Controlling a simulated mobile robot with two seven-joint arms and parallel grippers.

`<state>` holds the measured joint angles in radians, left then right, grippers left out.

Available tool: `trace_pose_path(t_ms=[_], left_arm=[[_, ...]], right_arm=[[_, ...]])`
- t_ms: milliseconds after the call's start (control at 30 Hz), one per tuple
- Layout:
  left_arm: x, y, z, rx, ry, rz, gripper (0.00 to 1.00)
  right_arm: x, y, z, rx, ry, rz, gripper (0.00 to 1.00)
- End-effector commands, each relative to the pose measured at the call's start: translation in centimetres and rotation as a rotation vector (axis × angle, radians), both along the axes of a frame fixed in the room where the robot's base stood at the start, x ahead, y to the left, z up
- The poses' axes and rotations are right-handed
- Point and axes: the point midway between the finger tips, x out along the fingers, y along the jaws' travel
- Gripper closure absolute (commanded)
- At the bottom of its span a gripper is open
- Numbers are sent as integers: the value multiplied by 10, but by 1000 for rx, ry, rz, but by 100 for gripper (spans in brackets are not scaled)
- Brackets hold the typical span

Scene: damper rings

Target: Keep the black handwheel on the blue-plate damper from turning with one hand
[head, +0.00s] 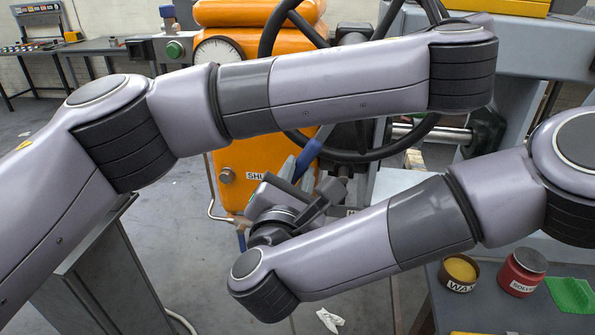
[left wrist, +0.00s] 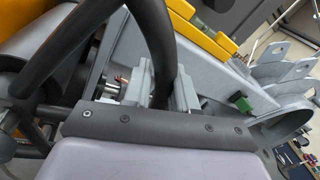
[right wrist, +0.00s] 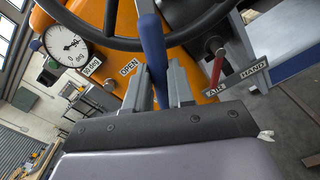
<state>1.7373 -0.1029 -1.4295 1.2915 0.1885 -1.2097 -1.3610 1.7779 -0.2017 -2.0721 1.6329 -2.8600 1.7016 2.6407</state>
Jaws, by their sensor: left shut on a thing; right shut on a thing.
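The black handwheel (head: 395,148) stands upright in front of the orange housing (head: 222,150); my left arm crosses it in the head view. In the left wrist view, my left gripper (left wrist: 165,88) is shut on the rim of the black handwheel (left wrist: 148,32). That gripper is hidden behind my arm in the head view. My right gripper (head: 310,190) is shut on a blue lever handle (head: 312,155) below the wheel. The right wrist view shows the blue handle (right wrist: 154,50) between its fingers (right wrist: 157,88).
A red lever (right wrist: 217,66) stands by an AIR/HAND label. A wax tin (head: 459,273) and a red solvent jar (head: 522,272) stand on the bench at lower right.

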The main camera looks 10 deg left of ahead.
Motion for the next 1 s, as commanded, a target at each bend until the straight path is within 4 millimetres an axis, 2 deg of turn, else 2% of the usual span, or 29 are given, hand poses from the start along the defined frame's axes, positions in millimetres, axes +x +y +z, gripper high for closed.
trace_pose_path(t_ms=[300,1000], left_arm=[[0,-1,-2,-1,5,-2,100],[0,-1,-2,-1,5,-2,100]], right_arm=[[-2,0,1,1,-1,0,100],[-32,1,1,1,-1,0,100]])
